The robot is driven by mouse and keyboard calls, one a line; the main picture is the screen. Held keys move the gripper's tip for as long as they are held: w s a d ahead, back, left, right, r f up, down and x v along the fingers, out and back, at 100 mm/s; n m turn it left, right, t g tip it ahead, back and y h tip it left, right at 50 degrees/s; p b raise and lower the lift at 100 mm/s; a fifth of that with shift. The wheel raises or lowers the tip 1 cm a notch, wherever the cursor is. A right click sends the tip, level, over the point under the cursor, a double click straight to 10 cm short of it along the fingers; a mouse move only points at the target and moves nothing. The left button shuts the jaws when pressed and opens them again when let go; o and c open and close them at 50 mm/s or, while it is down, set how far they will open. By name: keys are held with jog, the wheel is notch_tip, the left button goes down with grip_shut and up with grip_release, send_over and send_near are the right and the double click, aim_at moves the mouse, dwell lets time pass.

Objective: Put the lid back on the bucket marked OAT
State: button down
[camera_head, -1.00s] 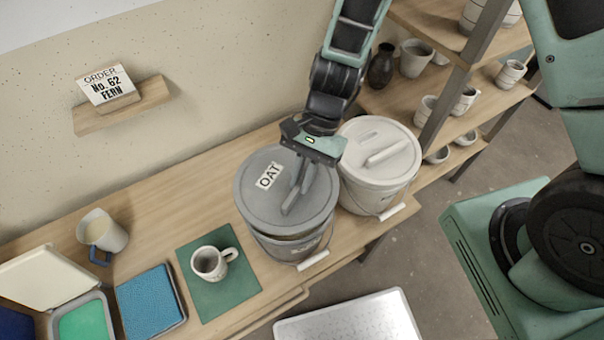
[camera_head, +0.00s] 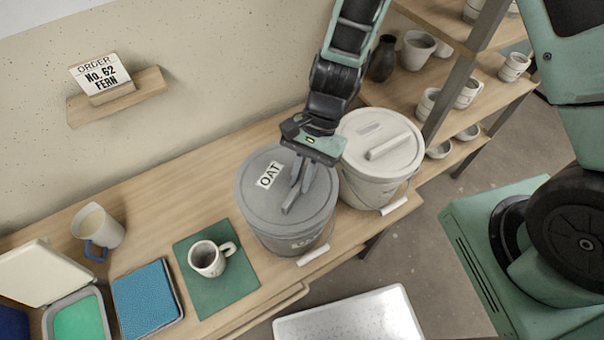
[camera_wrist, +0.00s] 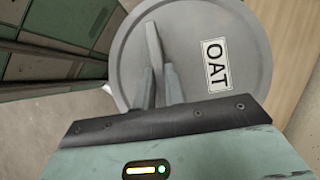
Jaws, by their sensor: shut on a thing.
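The dark grey lid marked OAT (camera_head: 265,213) lies on top of its grey bucket (camera_head: 292,243). It looks level, with no clear gap between rim and bucket; whether it is fully seated I cannot tell. My gripper (camera_head: 298,190) is shut on the bar handle across the lid. In the wrist view the lid (camera_wrist: 190,60) fills the middle, its OAT label on the right, and the fingers of my gripper (camera_wrist: 160,85) pinch the handle bar.
A second bucket (camera_head: 373,188) with a pale lid stands close at the right. A mug (camera_head: 208,259) on a green mat (camera_head: 228,289), a blue pad (camera_head: 147,300) and a jug (camera_head: 98,227) are at the left. A shelf of pots stands behind right.

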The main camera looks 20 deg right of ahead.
jog(key=shift+f+b, duration=0.35)
jog(key=shift+f, duration=0.5)
dwell(1.8)
jog(key=c, duration=0.9)
grip_release()
jog(key=shift+r, duration=0.15)
jog(key=shift+r+p, duration=3.15)
jog(key=shift+r, duration=0.25)
grip_shut()
